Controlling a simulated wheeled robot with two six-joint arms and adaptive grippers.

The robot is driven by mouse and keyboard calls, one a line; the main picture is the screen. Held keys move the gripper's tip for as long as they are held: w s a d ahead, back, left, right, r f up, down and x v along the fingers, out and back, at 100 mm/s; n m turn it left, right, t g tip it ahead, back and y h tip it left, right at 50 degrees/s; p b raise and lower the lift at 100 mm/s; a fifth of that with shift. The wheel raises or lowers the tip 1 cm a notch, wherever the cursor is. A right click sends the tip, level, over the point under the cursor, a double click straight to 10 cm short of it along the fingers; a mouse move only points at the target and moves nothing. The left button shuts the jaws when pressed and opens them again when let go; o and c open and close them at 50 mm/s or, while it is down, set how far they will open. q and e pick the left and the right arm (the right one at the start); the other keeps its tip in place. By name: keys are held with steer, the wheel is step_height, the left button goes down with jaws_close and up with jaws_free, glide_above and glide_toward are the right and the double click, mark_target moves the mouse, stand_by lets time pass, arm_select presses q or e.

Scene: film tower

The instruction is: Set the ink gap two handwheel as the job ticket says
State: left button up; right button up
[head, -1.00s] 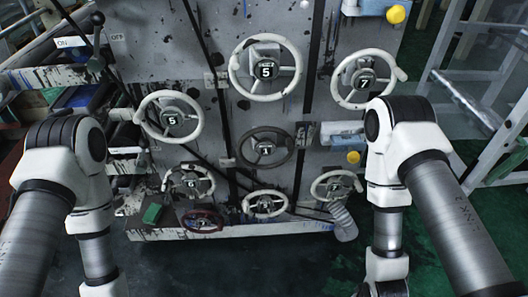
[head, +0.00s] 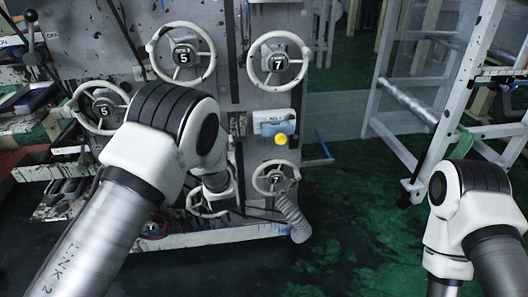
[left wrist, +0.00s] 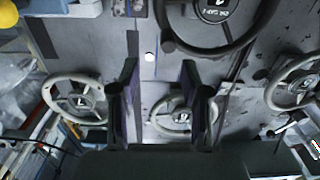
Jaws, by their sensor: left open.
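A dark handwheel with a black hub label (left wrist: 214,13) is at the top of the left wrist view, cut by the frame edge. The label is upside down there; it appears to read ink gap, with a digit I cannot read surely. In the head view my left arm hides this wheel. My left gripper (left wrist: 160,92) is open and empty; its fingers point at the panel, below the dark wheel in that picture, with a pale wheel (left wrist: 172,114) behind them. My right arm is at the lower right of the head view, its gripper out of frame. I see no readable job ticket.
Pale handwheels marked 5 (head: 183,56) and 7 (head: 279,64) sit high on the panel, another 7 (head: 273,180) lower. A blue-and-white box with a yellow knob (head: 281,139) is between the two 7s.

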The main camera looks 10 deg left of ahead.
arm_select(q)
steer(key=x, duration=0.8)
steer(key=shift+a+f, duration=0.25)
steer(key=shift+a, duration=0.2)
steer(key=shift+w+a+f, duration=0.1)
steer(key=shift+w+a, duration=0.15)
steer(key=shift+w, duration=0.1)
steer(key=shift+s+d, duration=0.1)
steer(key=shift+c, duration=0.9)
jaws_close()
